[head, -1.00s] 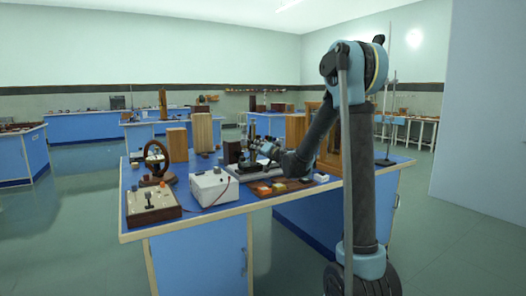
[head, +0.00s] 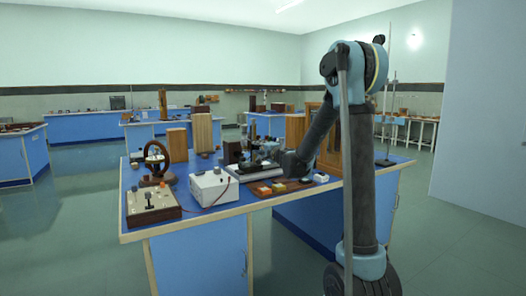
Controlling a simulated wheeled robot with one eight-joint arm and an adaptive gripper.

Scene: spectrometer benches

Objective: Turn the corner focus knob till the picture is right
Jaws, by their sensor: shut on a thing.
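My gripper (head: 252,158) is small in the head view, at the end of my arm over the middle of the near blue bench (head: 223,227). It is low beside a dark instrument on a grey base (head: 262,170). Its jaws are shut on a small part there, which I take to be the corner focus knob. The knob itself is hidden by the jaws and wrist and too small to make out. I cannot make out any picture or its sharpness from here.
A white box (head: 214,187), a wooden control box (head: 153,206), a dark wheel on a stand (head: 157,163) and a brown board with coloured blocks (head: 280,187) crowd the bench. Wooden blocks (head: 202,132) stand behind. The floor to the right is clear.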

